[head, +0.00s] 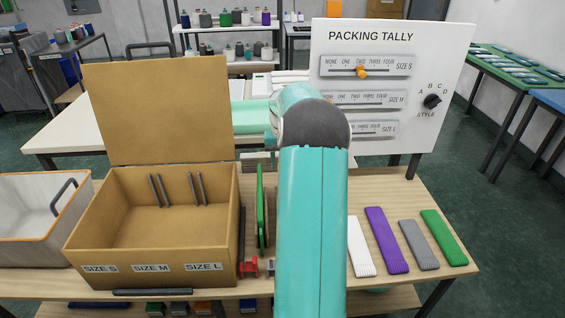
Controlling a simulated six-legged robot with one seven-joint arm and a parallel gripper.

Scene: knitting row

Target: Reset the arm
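My teal arm (313,220) rises from the bottom edge through the middle of the head view, with a dark grey joint (317,125) at its upper end. Beyond this joint, a teal part of the arm (252,116) points left over the table. I cannot make out my gripper or its fingers. The arm hides part of the table and the left edge of the tally board.
An open cardboard box (150,250) marked SIZE S, M, L stands left, beside a white bin (35,225). The PACKING TALLY board (450,60) stands behind right. White, purple (386,240), grey and green knitted pieces lie right. A green upright piece (260,205) stands close left of my arm.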

